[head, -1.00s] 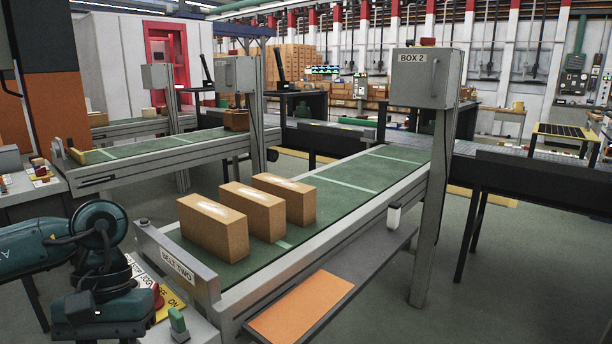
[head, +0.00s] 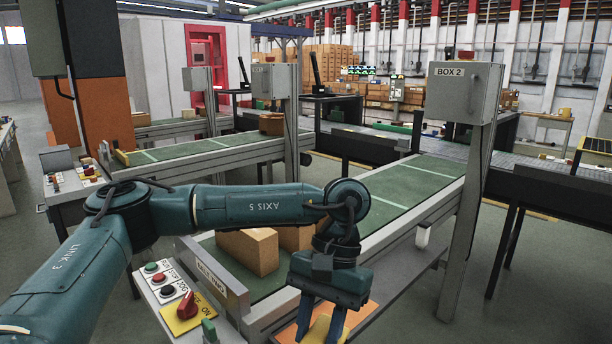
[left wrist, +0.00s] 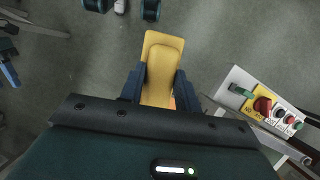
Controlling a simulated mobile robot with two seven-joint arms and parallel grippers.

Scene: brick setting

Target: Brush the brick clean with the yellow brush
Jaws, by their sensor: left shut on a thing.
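My left gripper (head: 326,322) is shut on the yellow brush (head: 317,331) in front of the belt, over the side shelf. In the left wrist view the same gripper (left wrist: 157,84) has its fingers on both sides of the flat yellow brush (left wrist: 164,50). Its bristles do not show. A tan brick (head: 248,251) stands on the green belt behind my arm, left of the gripper. Another tan brick (head: 296,238) stands just right of it, partly covered. My right gripper is not in view.
The belt's end plate (head: 222,279) reads BELT TWO. A control panel with a red knob (head: 187,305) stands left of it. An orange mat (head: 289,334) lies on the side shelf below my gripper. The post with BOX 2 (head: 463,95) rises at the belt's right side.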

